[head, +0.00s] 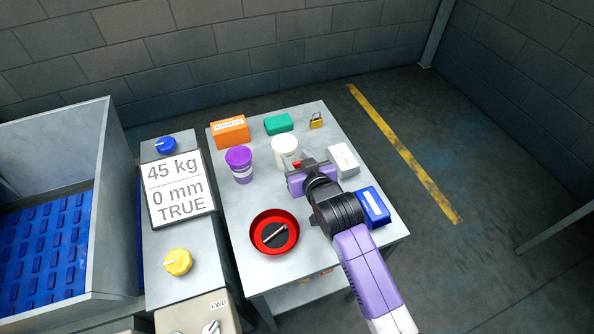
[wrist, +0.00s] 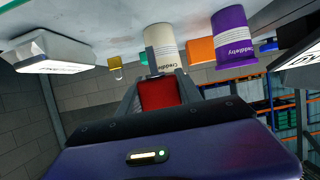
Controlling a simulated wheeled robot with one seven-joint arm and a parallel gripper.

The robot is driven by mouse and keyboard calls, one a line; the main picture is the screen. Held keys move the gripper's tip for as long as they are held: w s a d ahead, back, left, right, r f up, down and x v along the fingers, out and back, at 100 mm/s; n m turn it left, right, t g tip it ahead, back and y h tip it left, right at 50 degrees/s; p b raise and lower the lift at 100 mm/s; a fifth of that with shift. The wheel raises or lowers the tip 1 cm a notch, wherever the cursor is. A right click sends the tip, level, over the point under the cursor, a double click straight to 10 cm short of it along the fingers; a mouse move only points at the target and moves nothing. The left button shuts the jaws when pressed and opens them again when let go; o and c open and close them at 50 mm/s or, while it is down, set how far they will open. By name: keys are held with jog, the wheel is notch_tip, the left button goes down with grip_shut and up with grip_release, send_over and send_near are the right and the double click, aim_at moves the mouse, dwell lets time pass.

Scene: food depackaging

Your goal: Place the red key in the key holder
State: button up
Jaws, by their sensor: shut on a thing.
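My gripper (head: 303,172) is over the right half of the grey table, shut on a red piece, the red key (wrist: 158,93), which sits between the fingers in the wrist view. Only a small bit of red shows at the fingertips in the head view. The gripper is just in front of a cream cup (head: 285,147), which also shows beyond the fingers in the wrist view (wrist: 161,45). I cannot pick out the key holder for certain. A round red dish (head: 256,244) with a dark inside stands at the table's front left, with a slim pale item in it.
A purple cup (head: 239,160), orange box (head: 231,132), green box (head: 279,124) and brass padlock (head: 316,121) stand behind. A white box (head: 344,160) and blue box (head: 373,206) are at the right. A scale display (head: 178,189) is left of the table (head: 226,222).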

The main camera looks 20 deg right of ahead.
jog(key=shift+f, duration=2.7)
jog(key=shift+f, duration=0.1)
jog(key=o, duration=1.4)
jog(key=shift+c, duration=0.2)
jog(key=shift+r, duration=0.2)
jog(key=v, duration=1.2)
jog(key=shift+s+f+b, duration=0.1)
jog(key=shift+b, duration=0.25)
